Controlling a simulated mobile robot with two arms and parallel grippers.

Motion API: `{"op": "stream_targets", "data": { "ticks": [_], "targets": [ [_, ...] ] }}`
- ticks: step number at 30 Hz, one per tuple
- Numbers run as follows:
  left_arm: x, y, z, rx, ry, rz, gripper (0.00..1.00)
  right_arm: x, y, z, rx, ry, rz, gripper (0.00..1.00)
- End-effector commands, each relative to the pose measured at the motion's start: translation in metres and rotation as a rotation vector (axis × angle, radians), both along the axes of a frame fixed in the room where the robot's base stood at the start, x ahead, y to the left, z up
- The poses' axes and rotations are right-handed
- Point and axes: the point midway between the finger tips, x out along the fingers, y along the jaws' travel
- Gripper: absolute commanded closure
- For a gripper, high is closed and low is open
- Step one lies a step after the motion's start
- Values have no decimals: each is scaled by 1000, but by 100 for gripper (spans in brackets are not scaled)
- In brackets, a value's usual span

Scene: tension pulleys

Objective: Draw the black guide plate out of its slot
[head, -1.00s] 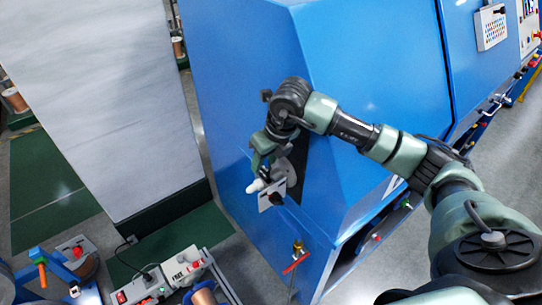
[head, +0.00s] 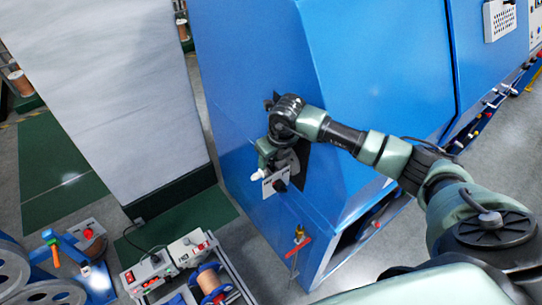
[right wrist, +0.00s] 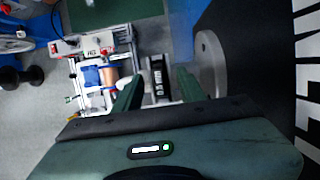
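In the right wrist view a black plate with white lettering (right wrist: 160,80), which looks like the guide plate, lies between my two green fingers. My right gripper (right wrist: 159,77) is open, with a gap visible on both sides of the plate. The gripper and wrist hide part of the fitting there. The slot itself cannot be made out. My left gripper is not in view.
A white plate (head: 269,185) and a white knob (head: 263,177) sit just below the gripper. The blue machine (head: 380,75) rises behind my arm. A red-handled valve (head: 298,246) is lower down. Spool equipment (head: 185,265) stands on the floor at lower left.

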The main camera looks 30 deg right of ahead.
Motion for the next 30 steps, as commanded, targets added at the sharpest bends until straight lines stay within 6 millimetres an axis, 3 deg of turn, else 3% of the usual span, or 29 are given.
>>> {"op": "stream_targets", "data": {
  "ticks": [2, 6, 7, 8, 9, 20, 30],
  "targets": [
    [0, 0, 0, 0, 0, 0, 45, 0, 0, 0, 0, 0, 0, 63],
    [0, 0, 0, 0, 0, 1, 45, 0, 0, 0, 0, 0, 0, 100],
    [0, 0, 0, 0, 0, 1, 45, 0, 0, 0, 0, 0, 0, 100],
    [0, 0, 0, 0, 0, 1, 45, 0, 0, 0, 0, 0, 0, 69],
    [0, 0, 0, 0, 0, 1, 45, 0, 0, 0, 0, 0, 0, 60],
    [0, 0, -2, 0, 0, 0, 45, 0, 0, 2, 1, -2, 0, 60],
    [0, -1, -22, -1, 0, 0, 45, -13, -2, 42, 0, -4, 2, 60]
  ]
}}
